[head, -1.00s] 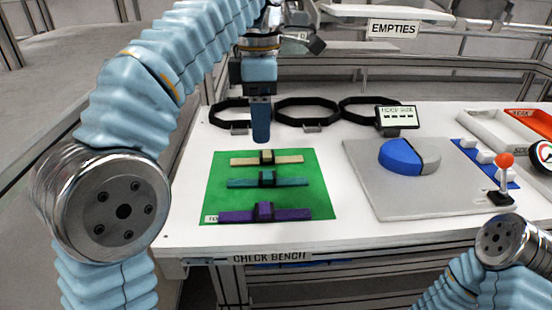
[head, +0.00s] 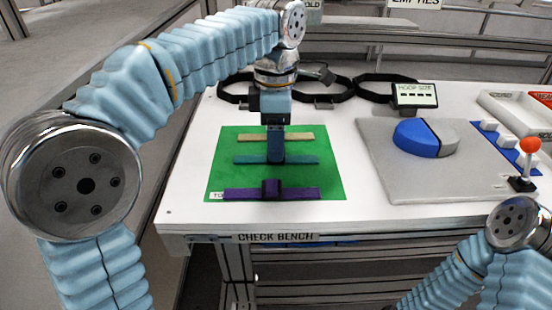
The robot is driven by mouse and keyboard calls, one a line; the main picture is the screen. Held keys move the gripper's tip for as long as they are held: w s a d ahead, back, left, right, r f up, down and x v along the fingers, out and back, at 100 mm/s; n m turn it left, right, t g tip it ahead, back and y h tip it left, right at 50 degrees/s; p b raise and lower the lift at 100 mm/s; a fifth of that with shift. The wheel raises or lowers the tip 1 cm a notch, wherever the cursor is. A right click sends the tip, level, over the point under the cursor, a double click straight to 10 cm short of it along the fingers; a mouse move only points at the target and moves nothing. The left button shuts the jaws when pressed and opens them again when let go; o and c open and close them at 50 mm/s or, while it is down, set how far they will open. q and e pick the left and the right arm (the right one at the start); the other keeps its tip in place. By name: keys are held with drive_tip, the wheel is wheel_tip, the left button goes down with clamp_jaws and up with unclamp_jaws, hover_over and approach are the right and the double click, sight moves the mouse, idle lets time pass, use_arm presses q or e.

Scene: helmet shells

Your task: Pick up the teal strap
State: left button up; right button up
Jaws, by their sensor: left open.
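The teal strap (head: 301,160) lies flat on the green mat (head: 333,185), between a tan strap (head: 303,138) at the back and a purple strap (head: 301,194) at the front. My left gripper (head: 276,158) points straight down over the middle of the teal strap and hides its central buckle. It is open, with the fingers at or just above the strap; I cannot tell whether they touch it. My right gripper is out of view; only part of my right arm shows at the lower right.
Several black hoops (head: 317,100) lie along the back of the white bench (head: 190,205). A small display (head: 415,95) stands behind a grey plate (head: 378,160) with a blue and grey disc (head: 424,138). A red-knobbed joystick (head: 529,146) and trays (head: 495,108) are at the right.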

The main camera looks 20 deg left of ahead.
use_arm(q)
wheel_tip(320, 180, down, 3)
drive_tip(key=shift+r, duration=0.15)
drive_tip(key=c, duration=1.1)
drive_tip(key=shift+r, duration=0.1)
drive_tip(key=shift+c, duration=0.2)
